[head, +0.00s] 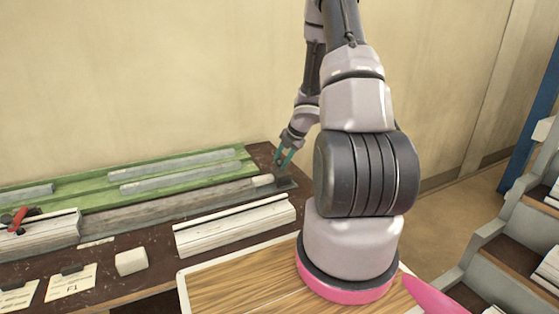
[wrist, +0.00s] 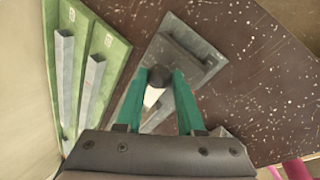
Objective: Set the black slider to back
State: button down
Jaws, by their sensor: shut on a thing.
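The black slider (wrist: 158,76) shows in the wrist view as a dark round knob between my two teal fingertips. It stands over a grey metal base plate (wrist: 207,58) on the dark bench. My gripper (wrist: 160,80) is shut on the slider, one finger on each side. A pale block end (wrist: 152,97) shows just below the knob between the fingers. In the head view my gripper (head: 285,156) reaches down at the far right end of the bench, over the base plate (head: 286,184). The slider is small and hard to make out there.
Green trays (head: 95,180) with grey bars (head: 180,175) lie along the wall side. A long grey rail (head: 150,209) runs in front of them. A white profile (head: 235,225), a white block (head: 130,262) and a red-handled clamp (head: 20,217) are nearer. Bare bench (wrist: 280,110) lies right of the plate.

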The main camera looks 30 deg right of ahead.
jog(key=shift+d, duration=0.35)
jog(key=c, duration=0.5)
grip_release()
jog(key=shift+r, duration=0.1)
jog(key=v, duration=1)
jog(key=shift+s+r, duration=0.2)
jog(key=shift+s, duration=0.05)
